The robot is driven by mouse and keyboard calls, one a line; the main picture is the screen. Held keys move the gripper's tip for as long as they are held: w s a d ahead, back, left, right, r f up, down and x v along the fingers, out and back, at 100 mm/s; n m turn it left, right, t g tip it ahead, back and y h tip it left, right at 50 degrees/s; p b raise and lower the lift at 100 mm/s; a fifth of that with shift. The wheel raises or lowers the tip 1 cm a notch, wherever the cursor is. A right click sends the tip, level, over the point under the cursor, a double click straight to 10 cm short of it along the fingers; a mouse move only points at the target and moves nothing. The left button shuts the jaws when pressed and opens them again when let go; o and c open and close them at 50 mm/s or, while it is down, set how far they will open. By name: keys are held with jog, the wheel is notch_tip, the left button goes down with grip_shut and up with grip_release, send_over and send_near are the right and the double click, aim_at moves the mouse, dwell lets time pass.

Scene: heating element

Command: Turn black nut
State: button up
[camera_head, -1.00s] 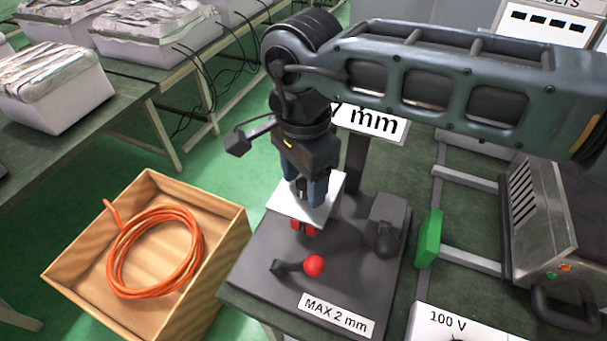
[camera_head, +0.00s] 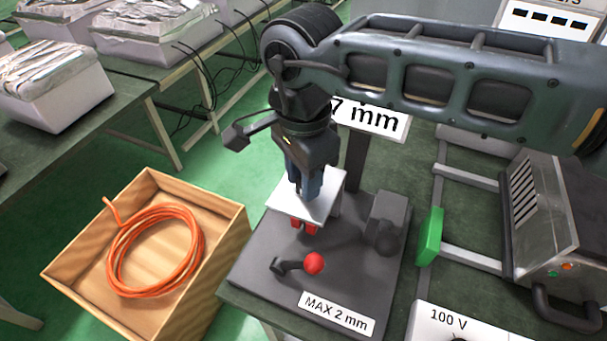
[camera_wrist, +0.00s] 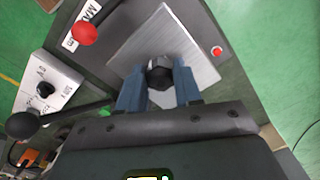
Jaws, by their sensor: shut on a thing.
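The black nut (camera_wrist: 159,75) shows in the wrist view over a light metal plate (camera_wrist: 188,50). My gripper (camera_wrist: 160,88) has its two blue fingers on either side of the nut and is shut on it. In the head view my gripper (camera_head: 303,190) points down onto the metal plate (camera_head: 318,208) of the dark machine base (camera_head: 250,262). The fingers hide the nut there.
A red-knobbed lever (camera_head: 313,263) stands at the front of the base, with red parts (camera_head: 305,227) under the plate. A black-knobbed block (camera_head: 387,238) and a green piece (camera_head: 430,237) are to the right. A wooden box (camera_head: 75,275) with orange cable (camera_head: 190,262) is at left.

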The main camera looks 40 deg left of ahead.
jog(key=m+b, duration=0.3)
jog(key=m, duration=0.1)
jog(key=shift+f, duration=0.15)
jog(key=m+b, duration=0.1)
jog(key=m, duration=0.1)
jog(key=m+b, duration=0.1)
jog(key=m, duration=0.1)
jog(key=shift+w+a+m+b, duration=0.15)
jog(key=shift+m+b, duration=0.25)
jog(key=m+b, duration=0.2)
jog(key=m, duration=0.2)
jog(key=shift+w+m, duration=0.1)
jog(key=shift+m, duration=0.2)
jog(key=m+b, duration=0.2)
jog(key=m, duration=0.2)
jog(key=shift+w+m+b, duration=0.1)
jog(key=shift+m+b, duration=0.2)
jog(key=shift+b, duration=0.05)
jog(key=m+b, duration=0.2)
jog(key=m, duration=0.2)
jog(key=m+b, duration=0.2)
jog(key=m, duration=0.3)
jog(key=shift+w, duration=0.1)
jog(key=m+b, duration=0.2)
jog(key=m, duration=0.2)
jog(key=shift+d+b, duration=0.2)
jog(key=shift+b, duration=0.15)
jog(key=shift+r+m+b, duration=0.2)
jog(key=shift+m+b, duration=0.65)
jog(key=shift+m, duration=1.25)
